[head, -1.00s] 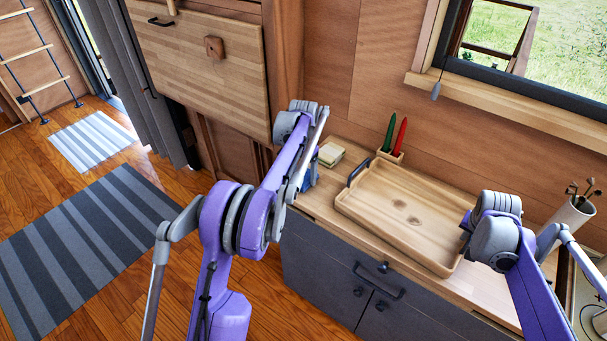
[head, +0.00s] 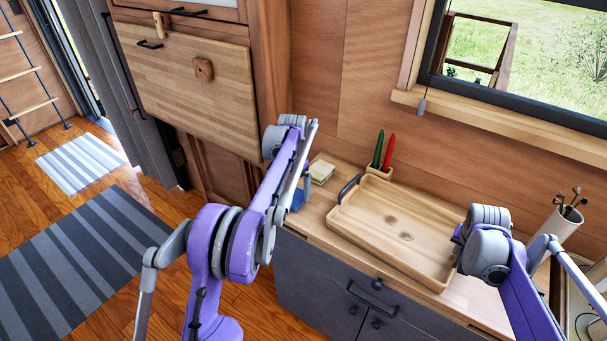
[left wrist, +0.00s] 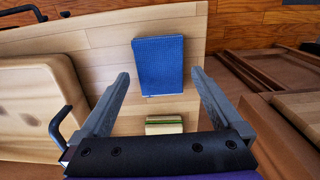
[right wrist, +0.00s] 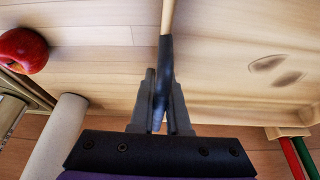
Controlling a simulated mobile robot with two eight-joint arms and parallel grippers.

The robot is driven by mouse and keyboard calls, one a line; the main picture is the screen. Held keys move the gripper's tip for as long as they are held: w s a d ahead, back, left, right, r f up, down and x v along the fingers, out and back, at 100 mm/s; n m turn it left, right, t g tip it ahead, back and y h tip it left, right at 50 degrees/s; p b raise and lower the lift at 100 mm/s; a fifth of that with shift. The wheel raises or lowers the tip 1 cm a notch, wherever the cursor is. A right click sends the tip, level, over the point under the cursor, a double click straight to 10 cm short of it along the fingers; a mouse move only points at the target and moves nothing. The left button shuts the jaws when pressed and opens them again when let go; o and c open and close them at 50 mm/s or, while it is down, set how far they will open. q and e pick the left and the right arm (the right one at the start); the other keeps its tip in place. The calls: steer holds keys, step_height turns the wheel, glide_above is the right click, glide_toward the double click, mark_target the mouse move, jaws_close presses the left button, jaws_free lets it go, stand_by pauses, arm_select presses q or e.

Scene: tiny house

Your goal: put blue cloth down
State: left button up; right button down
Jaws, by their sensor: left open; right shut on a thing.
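The blue cloth (left wrist: 158,65) lies folded flat on the wooden counter. In the head view only a blue sliver of it (head: 298,200) shows beside my left arm. My left gripper (left wrist: 160,76) is open and empty, its fingers apart on either side of the cloth in its wrist view. I cannot tell how high it is above the counter. My right gripper (right wrist: 160,78) is shut on the dark handle (right wrist: 165,50) of the wooden tray (head: 375,225), at the tray's right end. The tray is empty and appears to rest on the counter.
A pale sponge-like block (head: 321,171) lies behind the cloth. A small holder with a green and a red utensil (head: 388,150) stands behind the tray. A red apple (right wrist: 22,50) and a white utensil pot (head: 560,226) are to the right. A wooden cabinet (head: 190,90) rises at left.

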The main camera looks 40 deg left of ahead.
mark_target(294, 196)
arm_select(q)
step_height(294, 196, up, 10)
steer(key=s+d+r+t, duration=0.1)
steer(key=s+d, duration=0.2)
steer(key=d, duration=0.2)
steer(key=s+d+r, duration=0.1)
steer(key=s+d, duration=0.2)
steer(key=d, duration=0.2)
steer(key=s+d+f+t, duration=0.1)
steer(key=s+d+f, duration=0.3)
steer(key=s, duration=0.4)
steer(key=s+d+f+t, duration=0.1)
steer(key=s+d+f, duration=0.3)
steer(key=s+d, duration=0.2)
steer(key=s+d+f+t, duration=0.2)
steer(key=s+d+f, duration=0.2)
steer(key=s, duration=0.6)
steer(key=shift+s+d+f, duration=0.25)
steer(key=shift+d+f, duration=0.05)
steer(key=shift+d, duration=0.45)
